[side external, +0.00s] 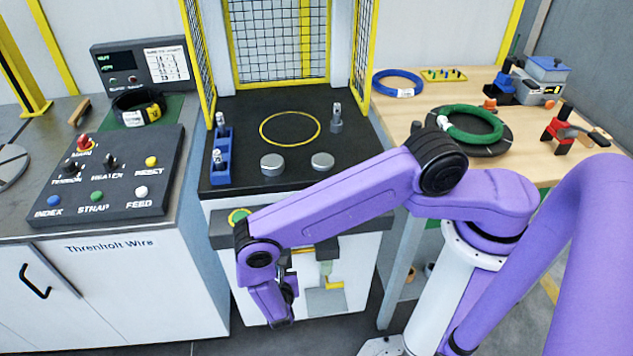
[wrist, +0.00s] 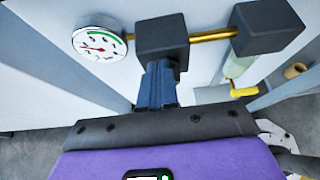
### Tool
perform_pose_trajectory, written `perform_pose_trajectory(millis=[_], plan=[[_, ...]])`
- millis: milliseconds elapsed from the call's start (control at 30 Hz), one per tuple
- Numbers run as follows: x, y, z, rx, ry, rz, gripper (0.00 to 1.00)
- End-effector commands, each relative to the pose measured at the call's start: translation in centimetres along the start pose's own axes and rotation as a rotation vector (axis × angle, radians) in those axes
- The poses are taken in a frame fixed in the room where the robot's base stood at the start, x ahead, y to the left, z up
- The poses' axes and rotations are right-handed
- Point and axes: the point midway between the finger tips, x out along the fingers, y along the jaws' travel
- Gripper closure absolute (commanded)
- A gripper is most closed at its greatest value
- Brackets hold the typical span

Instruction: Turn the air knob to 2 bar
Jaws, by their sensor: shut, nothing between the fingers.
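The air gauge (wrist: 100,43) shows at the upper left of the wrist view. It has a white face, a green arc and a red needle; its numbers are too small to read. A brass pipe (wrist: 210,35) links it to a dark block (wrist: 162,38) and a second dark block. My gripper (wrist: 159,68) shows as blue fingers, shut and empty, just below the first block. I cannot make out a separate air knob; the fingers may hide it. In the side external view, my gripper (side external: 285,292) is low before the press cabinet, and my arm hides the gauge.
A yellow lever (side external: 334,284) sits below the pipe, right of my gripper; it also shows in the wrist view (wrist: 243,91). The white cabinet (side external: 350,262) stands close behind. The control panel (side external: 105,175) is at left, the wooden table (side external: 455,90) at right.

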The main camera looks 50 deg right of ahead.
Motion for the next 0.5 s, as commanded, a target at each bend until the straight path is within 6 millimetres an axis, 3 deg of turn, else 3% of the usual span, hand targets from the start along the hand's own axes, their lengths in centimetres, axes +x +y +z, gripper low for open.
perform_pose_trajectory(millis=[500], plan=[[0.12, 0.74, -0.23, 0.000, 0.001, 0.000, 1.00]])
